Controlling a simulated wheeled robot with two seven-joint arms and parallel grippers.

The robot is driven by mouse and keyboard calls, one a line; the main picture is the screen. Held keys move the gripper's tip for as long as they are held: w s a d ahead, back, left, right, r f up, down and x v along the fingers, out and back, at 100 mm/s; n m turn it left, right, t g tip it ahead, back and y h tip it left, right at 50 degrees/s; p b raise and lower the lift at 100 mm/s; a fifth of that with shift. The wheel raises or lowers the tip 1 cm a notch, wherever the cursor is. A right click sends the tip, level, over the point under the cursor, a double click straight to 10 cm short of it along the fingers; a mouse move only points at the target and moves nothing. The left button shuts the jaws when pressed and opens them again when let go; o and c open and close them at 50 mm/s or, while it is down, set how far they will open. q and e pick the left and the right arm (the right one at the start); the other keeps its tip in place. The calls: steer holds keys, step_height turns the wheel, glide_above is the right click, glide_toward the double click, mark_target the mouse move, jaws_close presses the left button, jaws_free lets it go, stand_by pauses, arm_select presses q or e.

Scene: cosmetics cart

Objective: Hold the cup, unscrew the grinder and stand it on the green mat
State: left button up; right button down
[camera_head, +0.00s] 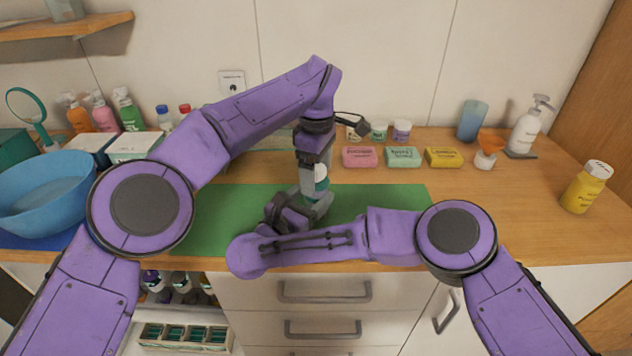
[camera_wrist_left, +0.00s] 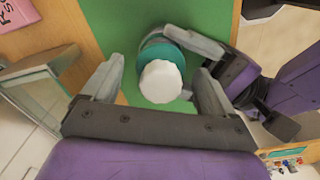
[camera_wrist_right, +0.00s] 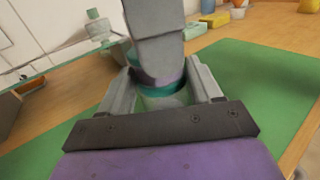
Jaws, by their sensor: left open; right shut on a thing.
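The grinder shows in the left wrist view as a round white top (camera_wrist_left: 161,82) above a teal band. The cup (camera_wrist_right: 165,101), pale and translucent green with a darker teal band above it, is between the fingers of my right gripper (camera_wrist_right: 160,92), which is shut on it. My left gripper (camera_wrist_left: 155,86) is open, pointing down from above, with a finger on either side of the white top. In the head view my arms hide most of the cup and grinder. The green mat (camera_head: 232,215) lies beneath; whether the cup touches it is hidden.
Pink (camera_head: 360,157), mint (camera_head: 402,157) and yellow (camera_head: 443,157) soap bars lie behind the mat. A blue bowl (camera_head: 42,195) stands at the left. A yellow bottle (camera_head: 585,187) and a white pump bottle (camera_head: 526,130) stand at the right. The mat's left part is clear.

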mark_target(317, 184)
arm_select(q)
steer(key=shift+r, duration=0.35)
steer(key=shift+c, duration=0.6)
step_height(317, 184, up, 3)
steer(key=shift+r, duration=0.1)
step_height(317, 184, down, 8)
steer(key=shift+r, duration=0.15)
steer(key=c, duration=0.9)
steer(key=o, duration=1)
